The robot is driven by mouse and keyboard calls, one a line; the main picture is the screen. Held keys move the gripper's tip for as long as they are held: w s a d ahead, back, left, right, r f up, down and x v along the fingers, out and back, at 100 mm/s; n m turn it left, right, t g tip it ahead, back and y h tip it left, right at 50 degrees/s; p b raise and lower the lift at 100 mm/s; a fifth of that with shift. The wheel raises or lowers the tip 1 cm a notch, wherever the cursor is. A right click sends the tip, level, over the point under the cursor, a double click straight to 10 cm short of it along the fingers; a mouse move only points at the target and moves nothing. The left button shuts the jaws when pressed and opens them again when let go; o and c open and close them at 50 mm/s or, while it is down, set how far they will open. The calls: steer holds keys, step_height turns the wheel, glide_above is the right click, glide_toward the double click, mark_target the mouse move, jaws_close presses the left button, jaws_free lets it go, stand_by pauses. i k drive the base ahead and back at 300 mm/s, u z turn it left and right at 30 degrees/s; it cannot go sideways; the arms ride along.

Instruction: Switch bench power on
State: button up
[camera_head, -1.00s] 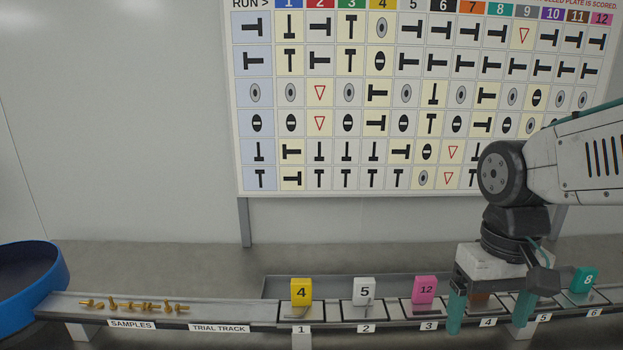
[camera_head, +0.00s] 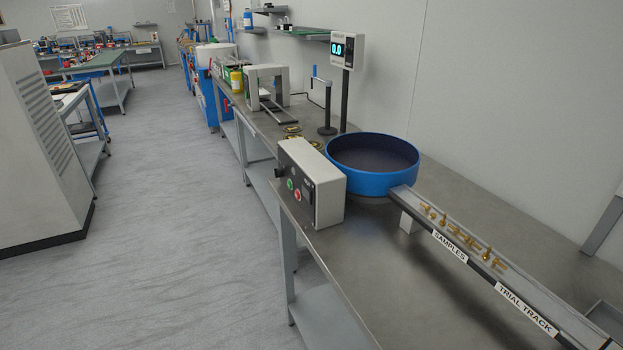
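A grey-white control box (camera_head: 312,187) stands at the near edge of the metal bench, left of a blue round bowl. Its face towards the aisle carries a green button (camera_head: 290,184), a red button (camera_head: 297,196) and a dark knob (camera_head: 279,173). A dark panel with small lettering sits on the same face; I cannot read it. A display (camera_head: 337,49) on a post behind the bowl is lit and reads like 0.0. My gripper is outside this view.
The blue bowl (camera_head: 372,184) feeds a track (camera_head: 412,198) with several brass parts on it. A grey arch frame (camera_head: 284,76) and a post with a handle (camera_head: 326,128) stand farther along the bench. The grey floor (camera_head: 150,220) left of the bench is clear.

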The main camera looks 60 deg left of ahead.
mark_target(278, 173)
steer(key=u, duration=0.5)
steer(key=k, duration=1.2)
steer(key=u, duration=0.75)
steer(key=i, duration=1.15)
steer(key=u, duration=0.65)
steer(key=k, duration=0.5)
steer(key=u, duration=0.95)
steer(key=i, duration=1.15)
steer(key=z, duration=0.4)
